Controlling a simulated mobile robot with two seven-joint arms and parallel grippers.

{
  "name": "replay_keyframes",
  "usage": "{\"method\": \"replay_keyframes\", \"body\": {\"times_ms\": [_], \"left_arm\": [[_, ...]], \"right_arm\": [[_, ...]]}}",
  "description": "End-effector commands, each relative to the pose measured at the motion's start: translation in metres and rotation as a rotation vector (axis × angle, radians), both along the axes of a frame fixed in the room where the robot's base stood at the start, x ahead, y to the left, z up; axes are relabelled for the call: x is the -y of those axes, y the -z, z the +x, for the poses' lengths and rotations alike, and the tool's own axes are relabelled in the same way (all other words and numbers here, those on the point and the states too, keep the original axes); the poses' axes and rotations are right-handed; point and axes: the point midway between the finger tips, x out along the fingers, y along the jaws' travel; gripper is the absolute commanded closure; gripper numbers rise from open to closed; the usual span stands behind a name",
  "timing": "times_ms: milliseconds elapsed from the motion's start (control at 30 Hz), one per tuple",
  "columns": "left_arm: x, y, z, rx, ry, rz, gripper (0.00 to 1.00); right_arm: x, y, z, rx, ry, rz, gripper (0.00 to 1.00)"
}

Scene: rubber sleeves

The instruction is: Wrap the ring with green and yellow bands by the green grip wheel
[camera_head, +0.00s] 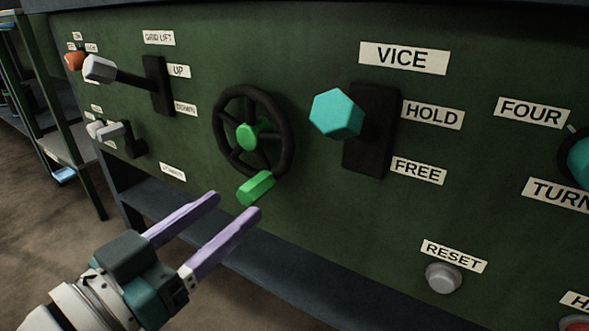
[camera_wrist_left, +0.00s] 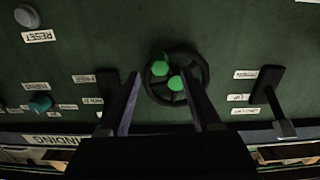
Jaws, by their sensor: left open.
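The green grip wheel has a dark rim (camera_head: 289,150), a green hub (camera_head: 248,136) and a green grip (camera_head: 256,188) at its lower edge. It is mounted on the dark green panel. My left gripper (camera_head: 237,205) is open and empty, with its two purple fingers pointing at the wheel's lower part. In the left wrist view, which is upside down, the wheel's rim (camera_wrist_left: 206,82) and green grip (camera_wrist_left: 160,67) show between and beyond the fingers. I see no ring with green and yellow bands in either view. My right gripper is not in view.
Right of the wheel, a teal hexagonal knob (camera_head: 336,114) sticks out under the VICE label (camera_head: 404,57). A lever with a white knob (camera_head: 98,69) juts out at the left. A grey RESET button (camera_head: 443,278) is at the lower right. A dark ledge (camera_head: 290,262) runs below the panel.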

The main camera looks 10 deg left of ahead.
Motion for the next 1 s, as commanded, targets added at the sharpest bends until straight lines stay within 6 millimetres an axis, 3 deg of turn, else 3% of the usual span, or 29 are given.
{"method": "replay_keyframes", "body": {"times_ms": [100, 300, 633, 1000], "left_arm": [[0.008, 0.003, 0.022, 0.005, 0.0, -0.002, 0.35], [0.016, 0.002, 0.044, 0.001, 0.0, 0.0, 0.35], [0.018, 0.0, 0.048, -0.001, -0.001, 0.0, 0.35], [0.018, 0.0, 0.048, -0.001, -0.001, 0.0, 0.76]], "right_arm": [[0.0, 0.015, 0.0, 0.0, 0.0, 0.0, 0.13], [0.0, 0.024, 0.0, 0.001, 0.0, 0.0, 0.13], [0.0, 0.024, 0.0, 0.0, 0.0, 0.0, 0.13], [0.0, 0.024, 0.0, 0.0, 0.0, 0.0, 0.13]]}}
